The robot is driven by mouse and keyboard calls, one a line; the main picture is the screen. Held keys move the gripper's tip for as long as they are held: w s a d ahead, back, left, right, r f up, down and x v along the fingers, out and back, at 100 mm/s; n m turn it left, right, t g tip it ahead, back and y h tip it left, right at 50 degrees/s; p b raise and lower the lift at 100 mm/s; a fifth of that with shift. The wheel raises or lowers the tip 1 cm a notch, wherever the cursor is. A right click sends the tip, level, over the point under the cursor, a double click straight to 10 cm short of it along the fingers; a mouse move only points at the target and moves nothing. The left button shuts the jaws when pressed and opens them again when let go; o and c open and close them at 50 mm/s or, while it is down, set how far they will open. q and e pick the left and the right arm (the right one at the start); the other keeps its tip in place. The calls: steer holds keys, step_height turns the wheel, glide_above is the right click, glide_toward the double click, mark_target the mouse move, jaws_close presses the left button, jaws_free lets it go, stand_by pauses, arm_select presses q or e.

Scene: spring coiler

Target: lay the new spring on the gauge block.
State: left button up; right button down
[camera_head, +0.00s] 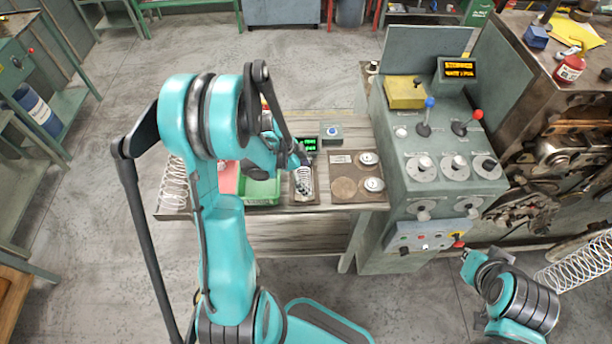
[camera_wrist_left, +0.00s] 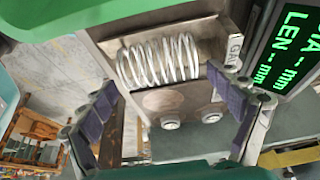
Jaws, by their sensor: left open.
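The new spring, a short silvery coil (camera_wrist_left: 160,60), lies on its side on the gauge block, a metal plate (camera_wrist_left: 215,35) with part of a "GA" label showing in the left wrist view. In the head view the spring (camera_head: 303,181) shows just below my left gripper (camera_head: 299,160), on the dark gauge block (camera_head: 303,198). My left gripper (camera_wrist_left: 165,92) is open in the left wrist view, its padded fingers apart on either side of the spring's near side, with no clear contact.
A green display (camera_wrist_left: 285,50) beside the gauge shows dashes for LEN. A green bin (camera_head: 262,192) stands left of the gauge, and a larger spring (camera_head: 175,185) lies at the bench's left end. A board with round discs (camera_head: 357,177) and a control console (camera_head: 435,150) stand to the right.

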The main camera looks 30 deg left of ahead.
arm_select(q)
steer(key=shift+r, duration=0.1)
steer(key=v, duration=1.2)
stand_by(0.4)
steer(key=s+d+f+n+t+y+b, duration=0.1)
steer(key=s+d+n+t+y+b, duration=0.1)
steer(key=s+d+n+b, duration=0.2)
steer(key=s+d+f+n+t+y+b, duration=0.1)
steer(key=s+d+n+b, duration=0.4)
steer(key=d, duration=0.5)
steer(key=f+n+t+b, duration=0.1)
steer(key=n+t, duration=0.1)
steer(key=shift+n+y, duration=0.4)
steer(key=shift+s, duration=0.1)
steer(key=shift+c, duration=0.4)
